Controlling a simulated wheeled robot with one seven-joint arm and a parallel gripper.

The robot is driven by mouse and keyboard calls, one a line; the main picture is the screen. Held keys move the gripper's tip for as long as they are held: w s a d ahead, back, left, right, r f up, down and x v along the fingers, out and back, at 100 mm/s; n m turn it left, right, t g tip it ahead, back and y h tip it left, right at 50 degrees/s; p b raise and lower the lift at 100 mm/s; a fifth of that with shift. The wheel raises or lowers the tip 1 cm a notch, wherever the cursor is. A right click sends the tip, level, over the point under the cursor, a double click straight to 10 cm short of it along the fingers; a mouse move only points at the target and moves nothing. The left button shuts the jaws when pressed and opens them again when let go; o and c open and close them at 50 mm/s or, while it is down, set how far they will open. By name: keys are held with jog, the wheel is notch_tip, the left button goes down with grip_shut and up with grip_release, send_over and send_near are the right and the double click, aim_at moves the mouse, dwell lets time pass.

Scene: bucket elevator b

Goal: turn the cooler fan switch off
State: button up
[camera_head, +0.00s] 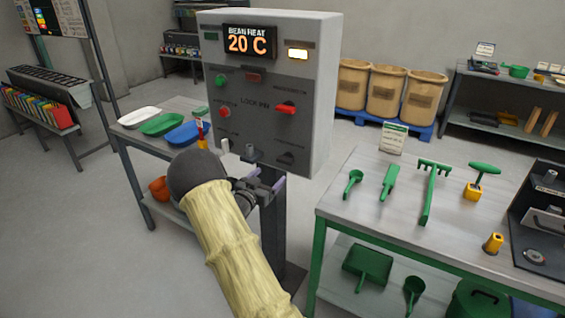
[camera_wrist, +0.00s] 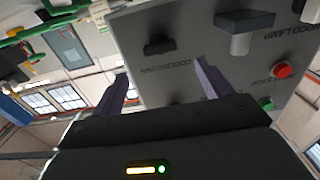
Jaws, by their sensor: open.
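The cooler fan switch (camera_wrist: 160,46) is a dark knob on the grey control panel, beside lettering that reads like "COOLER FAN" in the wrist view. A dark knob (camera_head: 288,158) low on the right of the panel in the head view may be the same switch; its label is too small to read. My gripper (camera_wrist: 163,72) is open and empty, its two purple fingers apart and pointing at the panel near the switch, not visibly touching it. In the head view my gripper (camera_head: 265,184) is at the panel's lower edge. I cannot tell the switch's setting.
The control panel (camera_head: 322,90) also carries a red switch (camera_head: 286,107), a red button (camera_head: 224,111) and a lit "20 C" display (camera_head: 250,41). A block-shaped lever (camera_wrist: 240,35) sits near "HOOD LAMP". A table (camera_head: 345,215) with green tools stands right.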

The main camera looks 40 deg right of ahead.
aim_at(283, 162)
jog(key=p+x, duration=0.1)
jog(key=x, duration=0.9)
jog(key=shift+a, duration=0.1)
jog(key=c, duration=1)
